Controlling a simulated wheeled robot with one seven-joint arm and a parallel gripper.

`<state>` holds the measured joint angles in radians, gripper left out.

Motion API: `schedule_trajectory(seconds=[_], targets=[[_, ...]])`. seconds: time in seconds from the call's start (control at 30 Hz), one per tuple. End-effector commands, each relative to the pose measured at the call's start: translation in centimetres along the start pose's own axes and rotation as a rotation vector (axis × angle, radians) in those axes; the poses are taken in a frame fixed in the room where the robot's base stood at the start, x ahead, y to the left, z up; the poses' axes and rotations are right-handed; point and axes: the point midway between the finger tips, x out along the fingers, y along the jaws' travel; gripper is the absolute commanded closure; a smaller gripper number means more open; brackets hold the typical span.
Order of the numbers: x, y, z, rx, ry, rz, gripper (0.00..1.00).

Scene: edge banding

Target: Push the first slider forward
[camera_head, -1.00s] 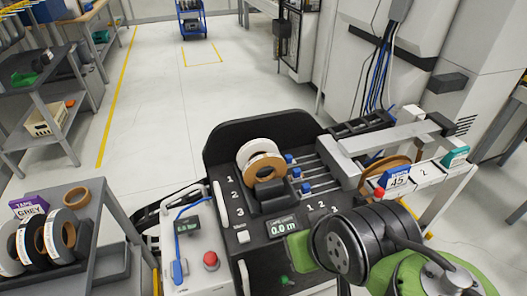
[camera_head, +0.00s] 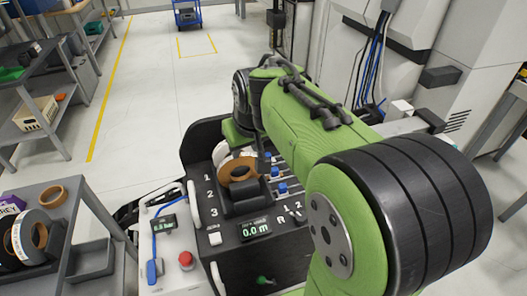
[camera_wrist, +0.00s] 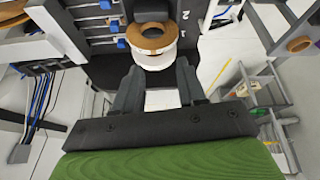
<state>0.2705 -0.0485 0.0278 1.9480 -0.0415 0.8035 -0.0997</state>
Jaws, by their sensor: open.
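The edge-banding machine's slider panel shows in the head view, with blue slider knobs on metal rails. The knob of the first slider (camera_head: 267,156) is the farthest of three, partly behind my gripper. In the wrist view, turned around, the first slider's knob (camera_wrist: 122,43) is the closest to my fingers. My gripper (camera_wrist: 158,66) is open and empty, above the far end of the panel. Its fingers appear apart from the knob. A second knob (camera_head: 282,188) and a third show nearer the front.
A white and a brown tape roll (camera_head: 240,170) sit beside the sliders, just beyond my fingertips in the wrist view. My arm covers the machine's right side. A grey shelf (camera_head: 90,262) with tape rolls stands at left.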

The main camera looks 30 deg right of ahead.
Motion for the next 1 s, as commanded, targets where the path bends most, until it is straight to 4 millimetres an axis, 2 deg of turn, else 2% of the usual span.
schedule_trajectory(seconds=[0.17, 0.3, 0.4, 0.5, 0.6, 0.77, 1.0], targets=[[5.3, 4.2, -4.5, 0.042, -0.023, 0.014, 0.60], [11.6, 9.2, -7.4, 0.085, -0.038, 0.023, 0.60], [15.9, 12.7, -8.2, 0.114, -0.044, 0.027, 0.60], [18.9, 15.0, -8.3, 0.132, -0.047, 0.028, 0.60], [20.2, 16.0, -8.3, 0.141, -0.047, 0.029, 0.60], [22.1, 16.1, -8.2, 0.142, -0.049, 0.028, 0.60], [28.1, 16.2, -7.8, 0.140, -0.050, 0.027, 0.60]])
